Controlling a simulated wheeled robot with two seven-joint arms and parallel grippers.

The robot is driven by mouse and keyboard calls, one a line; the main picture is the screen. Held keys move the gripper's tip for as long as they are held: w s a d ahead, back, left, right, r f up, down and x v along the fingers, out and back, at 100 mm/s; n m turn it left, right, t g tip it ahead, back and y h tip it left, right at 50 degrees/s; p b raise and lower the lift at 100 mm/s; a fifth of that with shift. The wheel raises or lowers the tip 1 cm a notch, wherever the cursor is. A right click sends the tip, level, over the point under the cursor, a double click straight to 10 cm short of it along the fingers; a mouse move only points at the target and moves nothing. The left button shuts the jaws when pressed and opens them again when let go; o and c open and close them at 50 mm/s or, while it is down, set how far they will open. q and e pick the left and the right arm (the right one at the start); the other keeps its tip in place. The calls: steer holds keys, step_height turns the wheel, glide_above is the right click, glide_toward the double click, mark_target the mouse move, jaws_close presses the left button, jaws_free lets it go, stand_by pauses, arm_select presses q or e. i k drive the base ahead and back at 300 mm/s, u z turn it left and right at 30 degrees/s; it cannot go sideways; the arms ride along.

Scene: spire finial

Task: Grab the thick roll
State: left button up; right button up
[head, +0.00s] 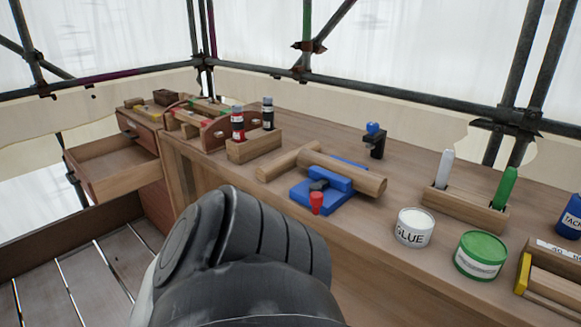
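Two wooden cylinders lie near the middle of the workbench in the head view. The thicker-looking roll (362,181) rests across a blue holder (305,196) with a red knob, and part of the holder covers it. A paler roll (290,162) lies beside it to the left, its right end close to or touching the thicker one. One of my dark arm parts fills the bottom centre, in front of the bench edge. No gripper fingers show, and nothing is seen in a grip.
A glue tin (414,228), a green tin (481,255) and a wooden marker block (464,208) stand to the right. A bottle rack (254,147) stands to the left of the rolls. An open drawer (115,170) juts out at left. Scaffold poles run behind the bench.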

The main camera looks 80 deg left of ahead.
mark_target(373, 184)
steer(key=u, duration=2.6)
